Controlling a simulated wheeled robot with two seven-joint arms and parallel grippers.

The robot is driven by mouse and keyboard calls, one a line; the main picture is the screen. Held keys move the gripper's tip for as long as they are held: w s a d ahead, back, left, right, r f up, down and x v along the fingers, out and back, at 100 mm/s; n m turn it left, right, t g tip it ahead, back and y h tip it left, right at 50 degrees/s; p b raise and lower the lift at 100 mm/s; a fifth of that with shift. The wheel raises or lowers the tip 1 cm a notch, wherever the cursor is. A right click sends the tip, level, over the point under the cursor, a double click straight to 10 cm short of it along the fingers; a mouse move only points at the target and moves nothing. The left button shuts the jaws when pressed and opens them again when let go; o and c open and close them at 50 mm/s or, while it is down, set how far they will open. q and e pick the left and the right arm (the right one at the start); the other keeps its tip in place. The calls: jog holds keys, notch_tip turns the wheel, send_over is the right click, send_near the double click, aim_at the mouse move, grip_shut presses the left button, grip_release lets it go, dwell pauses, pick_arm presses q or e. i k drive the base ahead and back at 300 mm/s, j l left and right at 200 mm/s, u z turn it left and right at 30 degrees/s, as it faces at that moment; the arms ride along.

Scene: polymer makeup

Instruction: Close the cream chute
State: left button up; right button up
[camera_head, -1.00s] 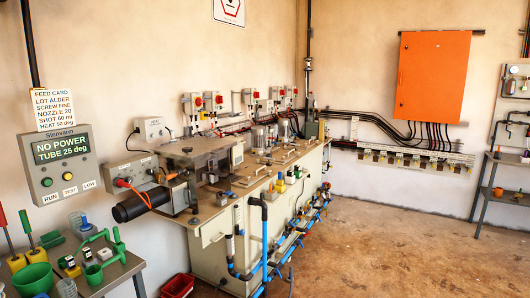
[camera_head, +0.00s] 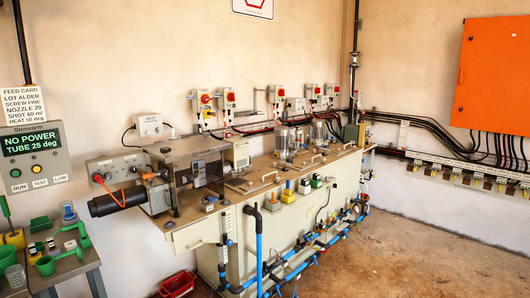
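No part is clearly marked as the cream chute. A small cream box (camera_head: 237,152) stands on the bench top behind the machine's metal housing. A cream panel with a small handle (camera_head: 197,240) is on the bench front below the housing. I cannot tell whether either is the chute, or whether a chute is open. Neither of my grippers is in view.
A cream bench (camera_head: 248,240) runs along the wall, with blue pipes (camera_head: 262,255) along its front. A side table (camera_head: 75,270) with green scoops stands at left. A red crate (camera_head: 178,284) is on the floor. Floor is clear at right.

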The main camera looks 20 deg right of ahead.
aim_at(237, 154)
jog(key=i+l, duration=0.25)
jog(key=l, duration=0.15)
jog(key=i+l, duration=0.2)
jog(key=l, duration=0.2)
jog(key=i+l, duration=0.25)
jog(key=l, duration=0.15)
jog(key=i+l+z, duration=0.1)
jog(key=i+l, duration=0.15)
jog(key=l, duration=0.15)
